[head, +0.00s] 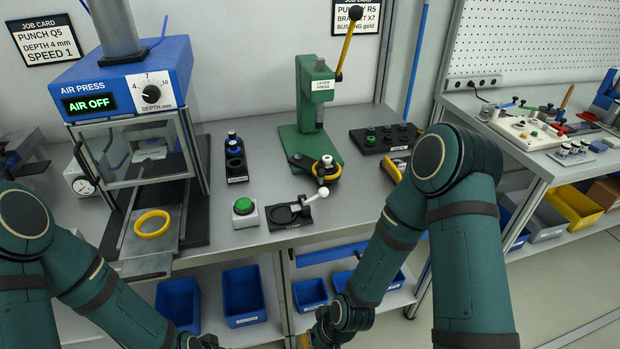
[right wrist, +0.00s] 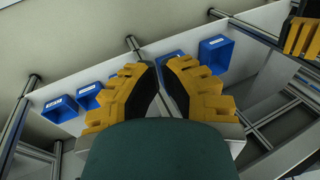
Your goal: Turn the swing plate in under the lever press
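The lever press (head: 305,95) is a green column on a green base in the head view. Its lever (head: 346,45) is yellow with a black knob and points up. The dark swing plate (head: 301,162) sticks out at the front of the press base, apparently clear of the column. A yellow ring (head: 325,175) with a pale knob inside sits at its right end. My right gripper (right wrist: 158,72) is low, in front of the bench edge. Its fingers are empty with a gap between them. My left gripper shows partly in the right wrist view (right wrist: 300,38); its opening is unclear.
A black fixture (head: 287,216) with a white-ended handle and a green button (head: 244,208) stand in front of the press. The air press (head: 128,85) is at left, a dark block with knobs (head: 385,138) at right. Blue bins (head: 244,296) sit below the bench.

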